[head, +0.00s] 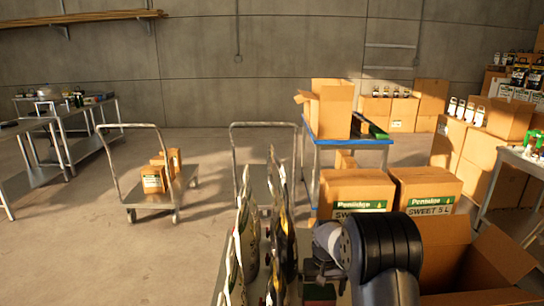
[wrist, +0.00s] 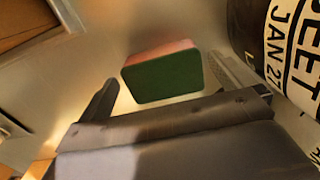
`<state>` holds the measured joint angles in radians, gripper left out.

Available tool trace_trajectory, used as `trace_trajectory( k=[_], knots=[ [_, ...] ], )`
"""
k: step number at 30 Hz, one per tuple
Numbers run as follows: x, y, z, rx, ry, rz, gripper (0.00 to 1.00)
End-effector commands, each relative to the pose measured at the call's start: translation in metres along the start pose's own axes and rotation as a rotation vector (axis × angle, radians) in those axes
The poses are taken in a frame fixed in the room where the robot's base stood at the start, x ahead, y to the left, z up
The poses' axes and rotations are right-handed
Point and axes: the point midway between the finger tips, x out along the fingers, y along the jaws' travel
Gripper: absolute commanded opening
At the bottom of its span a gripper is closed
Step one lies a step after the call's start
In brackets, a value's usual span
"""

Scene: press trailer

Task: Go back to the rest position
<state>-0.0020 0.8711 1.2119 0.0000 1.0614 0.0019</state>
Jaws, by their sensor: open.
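My gripper (wrist: 161,72) is open in the wrist view, its two fingers apart. A box-like block with a dark green face and a reddish side (wrist: 165,78) shows between and beyond the fingers; clear gaps lie on both sides of it. In the head view my gripper (head: 316,272) is low in the middle, partly hidden by my own dark arm. It is just right of a row of upright bags (head: 277,225). A small green patch (head: 319,292) shows below it.
A black and white labelled bag (wrist: 290,40) is close on the right in the wrist view. An open cardboard box (head: 450,262) stands right of my arm. Two closed cartons (head: 356,188) (head: 425,187) stand behind. Open floor lies left, past a cart (head: 150,198).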

Motion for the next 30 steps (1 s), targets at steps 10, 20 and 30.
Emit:
trace_trajectory(
  k=[10,20,30],
  knots=[
    [0.027,0.0,-0.001,0.0,0.005,0.0,1.0],
    [0.007,0.0,0.0,0.0,0.0,0.0,1.0],
    [0.009,0.0,0.0,0.0,-0.001,0.0,1.0]
  ],
)
